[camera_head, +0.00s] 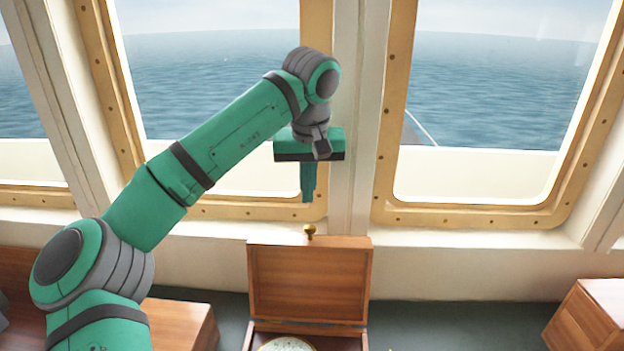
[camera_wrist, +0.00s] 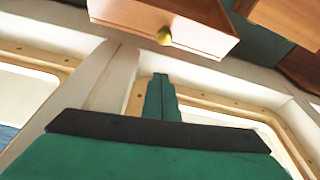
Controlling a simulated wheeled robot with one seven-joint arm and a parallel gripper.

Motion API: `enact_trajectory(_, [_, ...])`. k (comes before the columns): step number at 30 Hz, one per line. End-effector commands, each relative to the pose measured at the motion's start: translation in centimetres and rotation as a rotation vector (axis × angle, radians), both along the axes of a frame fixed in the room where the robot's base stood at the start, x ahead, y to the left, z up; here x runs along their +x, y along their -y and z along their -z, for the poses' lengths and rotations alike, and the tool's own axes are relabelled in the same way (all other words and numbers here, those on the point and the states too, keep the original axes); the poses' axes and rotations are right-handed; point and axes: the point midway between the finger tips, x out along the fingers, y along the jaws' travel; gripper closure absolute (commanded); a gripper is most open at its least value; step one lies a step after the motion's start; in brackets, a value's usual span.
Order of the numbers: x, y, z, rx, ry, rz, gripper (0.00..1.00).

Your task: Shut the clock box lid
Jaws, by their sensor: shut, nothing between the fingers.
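The wooden clock box (camera_head: 350,340) is at the bottom of the head view, with a pale round clock face (camera_head: 287,345) partly visible inside. Its lid (camera_head: 310,285) stands open and upright at the back, with a brass knob (camera_head: 309,230) at its top edge. The wrist view also shows the lid (camera_wrist: 125,14) and the knob (camera_wrist: 165,36) near the top. My gripper (camera_head: 308,197) is shut and empty, pointing down. In the head view its fingertips appear just above the knob, with a gap; the wrist view also shows the closed fingers (camera_wrist: 160,82) apart from the knob.
Windows (camera_head: 500,110) with wooden frames and a white pillar (camera_head: 350,110) rise behind the box. Another wooden box (camera_head: 590,315) stands at the right, and a wooden block (camera_head: 180,322) lies at the left. The dark counter (camera_head: 450,320) is clear right of the clock box.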

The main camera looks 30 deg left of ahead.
Motion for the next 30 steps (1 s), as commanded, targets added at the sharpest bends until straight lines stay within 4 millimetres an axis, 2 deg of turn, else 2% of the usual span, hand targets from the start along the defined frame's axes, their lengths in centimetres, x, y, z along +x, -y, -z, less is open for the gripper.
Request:
enact_trajectory(7, [1.1, -0.5, 4.6, 0.0, -0.001, 0.003, 1.0])
enact_trajectory(16, [-1.7, 1.5, 4.2, 0.002, 0.001, 0.005, 1.0])
enact_trajectory(30, [-2.1, 1.9, 4.1, -0.001, 0.0, 0.005, 1.0])
